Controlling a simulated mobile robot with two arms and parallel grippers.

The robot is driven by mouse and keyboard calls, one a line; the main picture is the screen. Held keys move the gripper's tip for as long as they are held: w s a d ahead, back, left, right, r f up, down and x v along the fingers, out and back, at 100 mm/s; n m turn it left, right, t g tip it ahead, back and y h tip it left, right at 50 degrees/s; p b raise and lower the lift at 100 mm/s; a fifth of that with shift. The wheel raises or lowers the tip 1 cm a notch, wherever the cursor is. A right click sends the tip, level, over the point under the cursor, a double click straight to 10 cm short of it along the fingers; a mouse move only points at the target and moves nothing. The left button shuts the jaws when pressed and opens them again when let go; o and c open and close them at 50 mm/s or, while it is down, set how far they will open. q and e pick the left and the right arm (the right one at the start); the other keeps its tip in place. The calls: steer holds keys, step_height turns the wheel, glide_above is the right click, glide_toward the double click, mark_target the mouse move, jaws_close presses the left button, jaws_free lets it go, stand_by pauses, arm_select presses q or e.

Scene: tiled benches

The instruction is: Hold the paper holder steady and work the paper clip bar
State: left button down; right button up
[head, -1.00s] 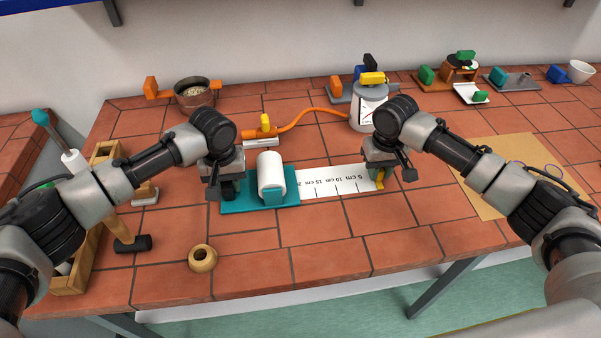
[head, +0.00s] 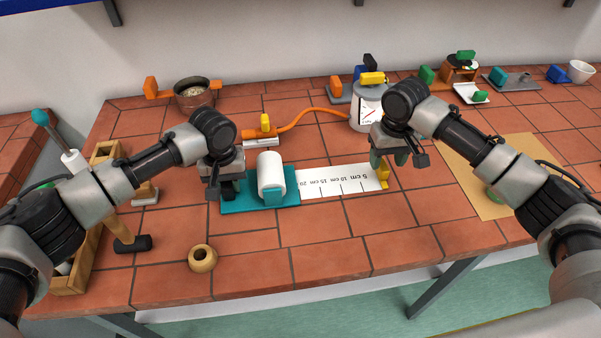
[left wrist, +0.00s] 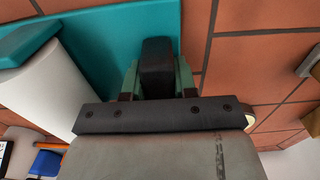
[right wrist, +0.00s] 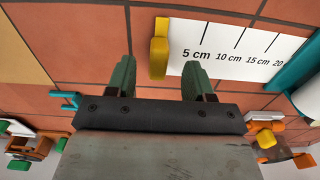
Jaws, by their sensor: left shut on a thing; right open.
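The teal paper holder (head: 237,206) lies flat on the tiled bench with a white paper roll (head: 270,172) on it; it also shows in the left wrist view (left wrist: 105,45). A printed paper strip (head: 325,184), marked in centimetres, runs out to the right. A yellow clip bar (head: 383,174) sits at the strip's free end; the right wrist view shows it (right wrist: 159,48) beyond the open jaws. My left gripper (head: 228,188) is shut on the holder's dark block-like grip (left wrist: 157,65). My right gripper (head: 390,158) is open and empty, just above and beside the clip bar.
A white canister with a dial (head: 368,108) stands behind the strip, with an orange hose (head: 310,115). A tan board (head: 475,180) lies at right. A wooden ring (head: 202,258) and a mallet (head: 130,243) lie at front left. The front middle is clear.

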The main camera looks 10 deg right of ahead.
step_height(320, 180, up, 11)
stand_by(0.7)
steer(key=shift+r, duration=0.1)
arm_select(q)
steer(key=c, duration=0.9)
jaws_free()
step_height(320, 180, up, 7)
steer(key=p, duration=0.8)
steer(key=shift+p, duration=0.3)
arm_select(e)
step_height(320, 180, up, 8)
steer(key=r, duration=0.1)
glide_above(385, 168)
steer(key=shift+f, duration=0.25)
